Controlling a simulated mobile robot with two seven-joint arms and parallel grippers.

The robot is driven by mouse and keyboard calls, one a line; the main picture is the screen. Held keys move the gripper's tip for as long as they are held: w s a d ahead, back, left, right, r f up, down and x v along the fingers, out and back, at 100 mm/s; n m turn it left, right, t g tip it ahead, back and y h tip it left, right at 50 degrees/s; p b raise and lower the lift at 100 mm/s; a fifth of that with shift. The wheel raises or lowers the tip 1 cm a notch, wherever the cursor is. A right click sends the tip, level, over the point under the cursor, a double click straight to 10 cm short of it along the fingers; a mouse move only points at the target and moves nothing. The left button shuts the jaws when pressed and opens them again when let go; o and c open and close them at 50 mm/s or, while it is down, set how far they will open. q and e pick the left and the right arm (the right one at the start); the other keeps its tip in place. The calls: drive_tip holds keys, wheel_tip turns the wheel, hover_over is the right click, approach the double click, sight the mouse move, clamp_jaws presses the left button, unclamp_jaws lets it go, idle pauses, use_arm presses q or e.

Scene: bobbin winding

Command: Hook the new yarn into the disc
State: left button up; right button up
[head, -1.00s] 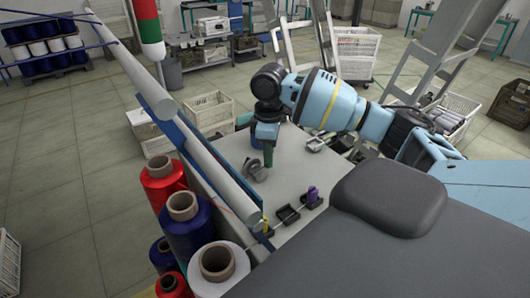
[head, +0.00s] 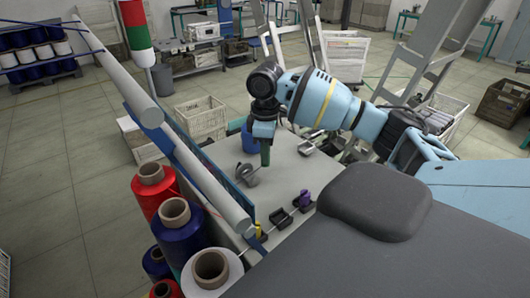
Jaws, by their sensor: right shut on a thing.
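My right gripper (head: 265,146) points down above the grey bench top, near the middle of the view. It is shut on a narrow green piece (head: 265,157); what this piece is I cannot tell. A small grey disc-like part (head: 246,177) sits just below and left of it, with a gap showing between them. Thin red yarn (head: 205,203) runs from the cones toward the bench's left edge; other yarn strands are too fine to follow. Whether any yarn is at the disc I cannot tell. My left gripper is out of view.
Red, blue and white yarn cones (head: 211,268) crowd the bench's left side. A long grey tube (head: 212,185) runs along that edge. Small black holders (head: 279,218), a purple piece (head: 305,197) and a yellow piece (head: 258,229) are at the front.

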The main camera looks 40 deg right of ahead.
drive_tip(key=shift+d+r, duration=0.2)
drive_tip(key=shift+r, duration=0.75)
drive_tip(key=shift+d+r, duration=0.2)
drive_tip(key=shift+r, duration=0.75)
